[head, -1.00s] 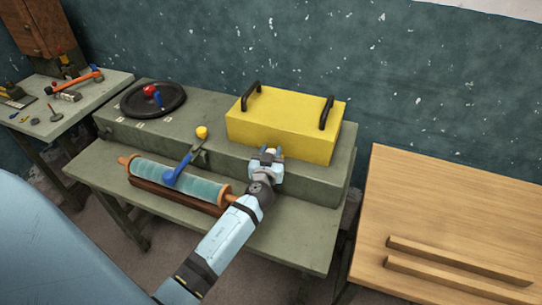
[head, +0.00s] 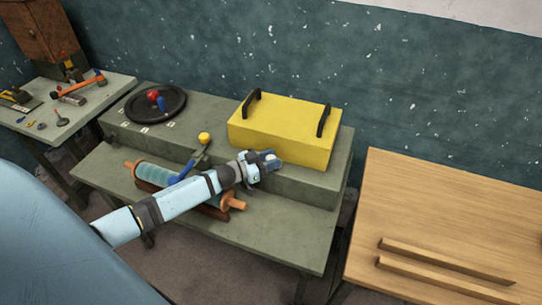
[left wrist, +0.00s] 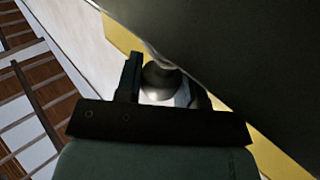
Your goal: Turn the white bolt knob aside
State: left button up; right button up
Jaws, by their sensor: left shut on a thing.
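My left gripper (head: 268,160) is at the front of the grey-green raised box, just below the yellow box. In the left wrist view its fingers (left wrist: 165,85) are shut on the white bolt knob (left wrist: 160,78), which looks rounded and shaded there. In the head view the gripper largely hides the knob, and the bolt behind it cannot be made out. My right gripper is not in view.
The yellow box (head: 285,130) with two black handles sits on the raised box (head: 310,180). A black dish (head: 170,112) stands behind. A wooden table (head: 440,220) with two bars is at right.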

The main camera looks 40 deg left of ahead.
aim_at(272, 157)
pick_arm(q)
jog(key=shift+m+g+h, duration=1.1)
jog(key=shift+m+h, duration=0.2)
jog(key=shift+h, duration=0.2)
jog(key=shift+g+h, duration=0.3)
jog(key=shift+h, duration=0.1)
jog(key=o, duration=0.6)
jog(key=shift+o, duration=0.2)
jog(key=shift+w+d, duration=0.1)
notch_tip(272, 157, up, 20)
